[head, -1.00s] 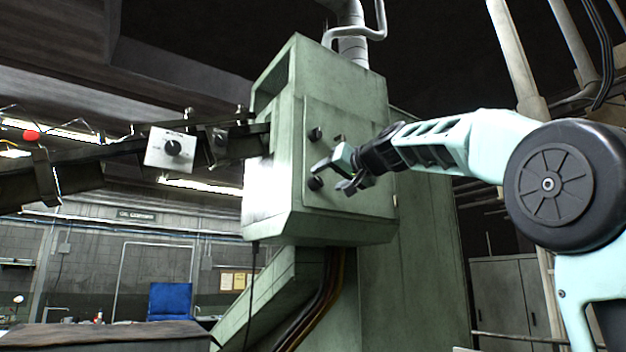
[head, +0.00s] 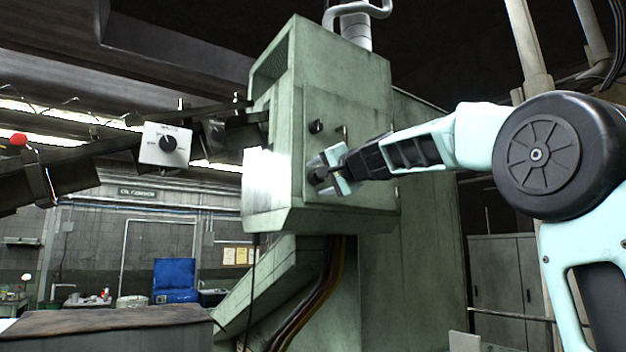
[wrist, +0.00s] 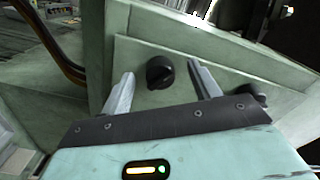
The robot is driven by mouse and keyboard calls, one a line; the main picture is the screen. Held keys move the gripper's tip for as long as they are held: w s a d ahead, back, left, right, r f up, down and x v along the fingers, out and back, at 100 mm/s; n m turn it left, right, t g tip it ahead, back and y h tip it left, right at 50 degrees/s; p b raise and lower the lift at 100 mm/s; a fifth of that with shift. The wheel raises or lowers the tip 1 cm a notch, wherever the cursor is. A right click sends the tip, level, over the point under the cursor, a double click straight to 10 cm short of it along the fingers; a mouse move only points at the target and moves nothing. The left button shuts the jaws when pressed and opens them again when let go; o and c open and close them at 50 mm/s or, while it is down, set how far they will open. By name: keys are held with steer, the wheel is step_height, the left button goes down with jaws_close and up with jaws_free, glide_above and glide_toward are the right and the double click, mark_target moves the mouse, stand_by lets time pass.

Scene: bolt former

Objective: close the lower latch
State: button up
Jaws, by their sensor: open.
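The lower latch (head: 318,176) is a black round knob low on the front panel of the green machine housing. In the wrist view the lower latch (wrist: 160,72) shows between the two fingertips, nearer the left finger, with a raised grip bar across it. My gripper (head: 326,169) is open in front of it, with a finger on either side and nothing held. Whether the fingers touch the latch I cannot tell. The upper latch (head: 316,127), a similar black knob, is above; it shows to the right in the wrist view (wrist: 251,93).
The green panel (head: 365,105) has a small handle (head: 344,132) close to my gripper. A dark rail with a white switch box (head: 166,145) runs off to the left. Cables (wrist: 52,45) hang below the housing.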

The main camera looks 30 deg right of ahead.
jaws_close()
steer(key=shift+f+n+b, duration=0.1)
steer(key=shift+n+b, duration=1.45)
steer(key=shift+n, duration=0.45)
steer(key=n+b, duration=0.2)
steer(key=n, duration=0.1)
steer(key=shift+n, duration=0.3)
jaws_free()
